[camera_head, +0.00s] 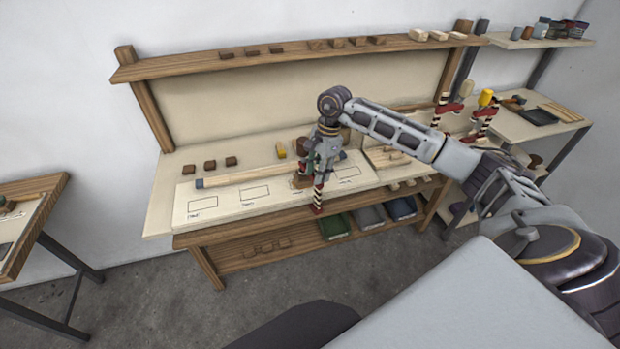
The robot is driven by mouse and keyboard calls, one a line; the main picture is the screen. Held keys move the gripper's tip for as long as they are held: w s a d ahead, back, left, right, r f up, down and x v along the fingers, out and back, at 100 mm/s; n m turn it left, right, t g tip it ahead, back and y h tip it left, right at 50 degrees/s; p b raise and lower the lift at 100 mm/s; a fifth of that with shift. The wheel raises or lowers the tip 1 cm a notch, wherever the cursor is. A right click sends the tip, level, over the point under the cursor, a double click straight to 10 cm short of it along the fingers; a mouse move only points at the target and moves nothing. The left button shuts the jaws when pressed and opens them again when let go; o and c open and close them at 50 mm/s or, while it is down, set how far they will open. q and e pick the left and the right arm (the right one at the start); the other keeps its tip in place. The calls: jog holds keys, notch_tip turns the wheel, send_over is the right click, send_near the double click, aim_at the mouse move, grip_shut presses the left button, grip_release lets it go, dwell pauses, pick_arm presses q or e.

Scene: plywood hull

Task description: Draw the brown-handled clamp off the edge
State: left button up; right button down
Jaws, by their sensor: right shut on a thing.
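A clamp (318,197) with a red jaw and a dark-and-light striped bar is at the front edge of the workbench (238,206), right of its middle. My right gripper (324,168) reaches down from above and is shut on this clamp. The gripper covers the clamp's upper part, so its handle is hard to make out. The lower red end hangs at the bench's front edge. I cannot tell whether the clamp still touches the board. My left gripper is out of view.
Two more red clamps, one yellow-handled (486,98) and one tan-handled (466,89), stand at the right. Small brown blocks (210,165) and a long wooden strip (240,178) lie on the bench. Coloured bins (335,226) sit on the lower shelf. An upper shelf (200,66) runs behind.

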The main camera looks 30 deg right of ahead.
jog(key=s+a+b, duration=0.1)
jog(key=s, duration=0.5)
jog(key=shift+s+a, duration=0.3)
jog(key=shift+s, duration=0.05)
dwell(2.5)
jog(key=shift+s+a+b, duration=0.15)
jog(key=shift+s+b, duration=0.1)
jog(key=shift+s, duration=0.35)
jog(key=shift+s+a+b, duration=0.15)
jog(key=shift+s+b, duration=0.05)
jog(key=shift+s, duration=0.35)
jog(key=shift+b, duration=0.3)
dwell(0.3)
jog(key=shift+r, duration=0.2)
dwell(0.4)
